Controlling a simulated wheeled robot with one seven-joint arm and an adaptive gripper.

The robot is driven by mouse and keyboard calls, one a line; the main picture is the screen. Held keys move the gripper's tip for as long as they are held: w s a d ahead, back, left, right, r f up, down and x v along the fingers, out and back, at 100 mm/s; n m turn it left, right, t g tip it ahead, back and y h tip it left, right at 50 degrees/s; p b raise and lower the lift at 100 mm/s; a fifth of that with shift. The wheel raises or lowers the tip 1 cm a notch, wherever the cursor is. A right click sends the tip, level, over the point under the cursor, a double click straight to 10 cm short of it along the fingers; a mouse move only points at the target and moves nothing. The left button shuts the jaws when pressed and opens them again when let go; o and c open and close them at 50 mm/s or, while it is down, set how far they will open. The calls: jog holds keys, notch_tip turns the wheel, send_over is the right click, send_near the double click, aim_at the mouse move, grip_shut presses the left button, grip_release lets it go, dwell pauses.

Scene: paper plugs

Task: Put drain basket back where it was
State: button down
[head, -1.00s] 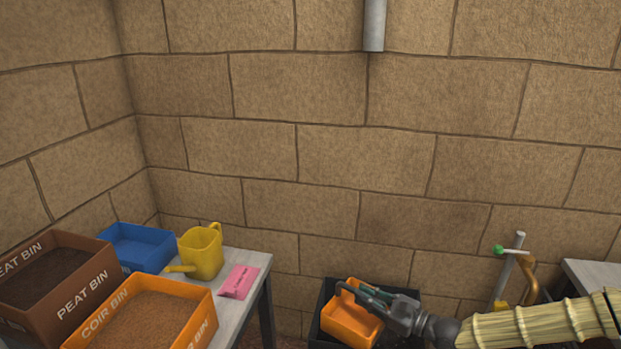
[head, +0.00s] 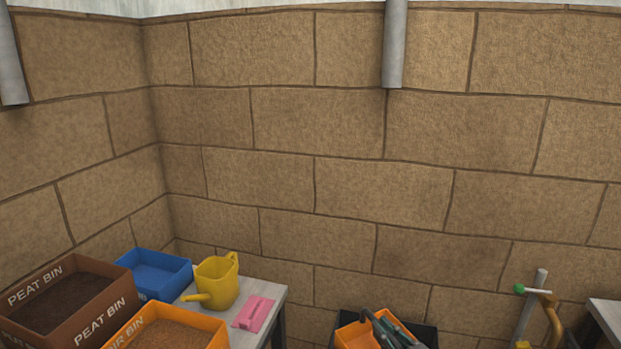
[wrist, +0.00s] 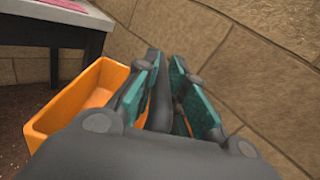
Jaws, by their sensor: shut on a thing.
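The orange, open-topped box, which I take to be the drain basket (head: 352,337), is at the bottom of the head view, cut off by the frame edge. In the wrist view the orange basket (wrist: 80,103) shows left of and behind the fingers, with some orange between them. My gripper (head: 383,325) is at its right side in the head view. The exact grip is partly hidden by the fingers. The basket's underside is hidden.
A black container (head: 427,333) shows around the basket. To the left, a grey table (head: 272,300) holds a yellow watering can (head: 217,283), pink card (head: 254,314), blue tray (head: 158,275), brown peat bin (head: 110,302) and orange coir bin (head: 212,331). A block wall (head: 330,170) stands behind.

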jog(key=shift+s+a+r+m+t+h+p, duration=0.2)
jog(key=shift+r+p, duration=0.25)
jog(key=shift+p, duration=0.35)
jog(key=shift+s+d+r+m+t+h+p, duration=0.15)
jog(key=shift+r+h+p, duration=0.25)
jog(key=shift+p, duration=0.4)
jog(key=shift+a+r+m+t+h+p, duration=0.2)
jog(key=shift+r+p, duration=0.25)
jog(key=shift+p, duration=0.35)
jog(key=s+r+m+h+p, duration=0.4)
jog(key=s+h+p, duration=0.1)
jog(key=p, duration=0.9)
jog(key=shift+s+d+t+h, duration=0.25)
jog(key=shift+t+h, duration=0.2)
jog(key=shift+h, duration=0.35)
jog(key=shift+d+f, duration=0.1)
